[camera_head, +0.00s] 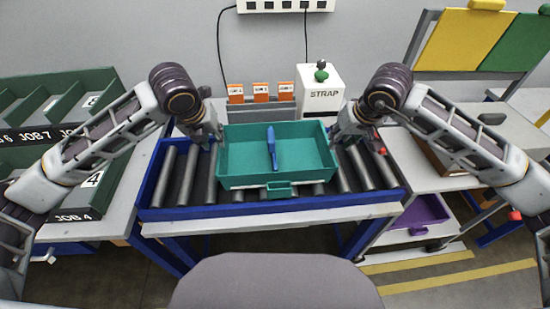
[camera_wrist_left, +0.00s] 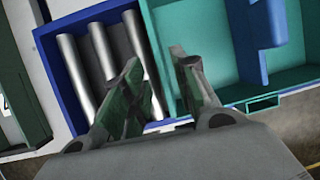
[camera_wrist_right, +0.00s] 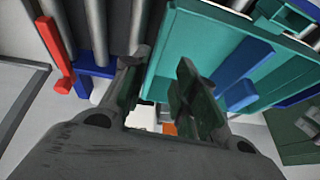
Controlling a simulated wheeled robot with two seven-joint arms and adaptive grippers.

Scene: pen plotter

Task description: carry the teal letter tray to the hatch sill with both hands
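The teal letter tray (camera_head: 240,178) sits on the roller conveyor (camera_head: 180,178), with a blue piece (camera_head: 272,148) standing in its middle. A small teal handle or tab (camera_head: 279,189) juts from its front. My left gripper (camera_head: 216,137) is at the tray's left wall; in the left wrist view its fingers (camera_wrist_left: 158,72) are apart on either side of that wall. My right gripper (camera_head: 337,132) is at the right wall; in the right wrist view its fingers (camera_wrist_right: 160,75) are apart around the wall. Contact cannot be told. I cannot identify the hatch sill for sure.
A white STRAP box (camera_head: 320,93) and orange-labelled holders (camera_head: 261,92) stand behind the tray. Green JOB bins (camera_head: 60,105) are at left. At right are a grey table (camera_head: 435,165), a purple bin (camera_head: 425,213) and yellow and green panels (camera_head: 455,40). A grey seat-like shape (camera_head: 270,280) is in front.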

